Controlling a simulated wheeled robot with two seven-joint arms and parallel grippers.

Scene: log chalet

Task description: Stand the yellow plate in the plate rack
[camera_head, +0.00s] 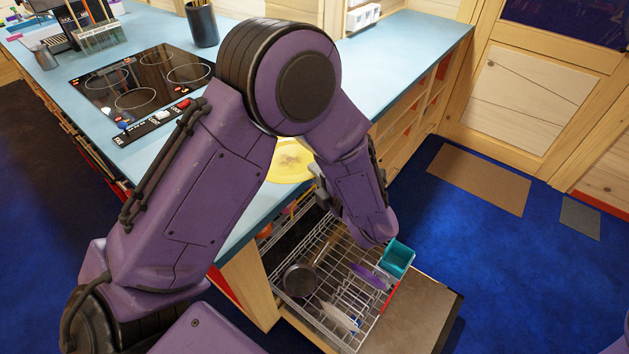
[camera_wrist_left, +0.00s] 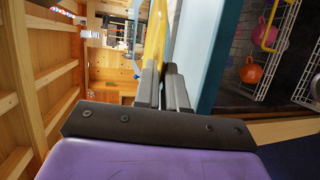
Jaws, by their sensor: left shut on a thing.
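The yellow plate (camera_head: 290,162) lies roughly level at the counter's edge, partly hidden behind my left arm. It shows edge-on as a yellow strip in the left wrist view (camera_wrist_left: 155,35). My left gripper (camera_head: 317,184) is shut on its rim; its grey fingers show in the wrist view (camera_wrist_left: 166,80). I cannot tell whether the plate touches the counter. The wire plate rack (camera_head: 322,262) is in the pulled-out drawer below and right of the plate. A purple plate (camera_head: 370,276) and a white plate (camera_head: 339,317) stand in it. My right gripper is out of view.
A dark pan (camera_head: 299,280) sits at the rack's left, and a teal container (camera_head: 398,258) at its right corner. The blue counter (camera_head: 400,48) holds a black cooktop (camera_head: 143,84) and a dark utensil pot (camera_head: 202,24). Blue floor (camera_head: 505,255) is open at right.

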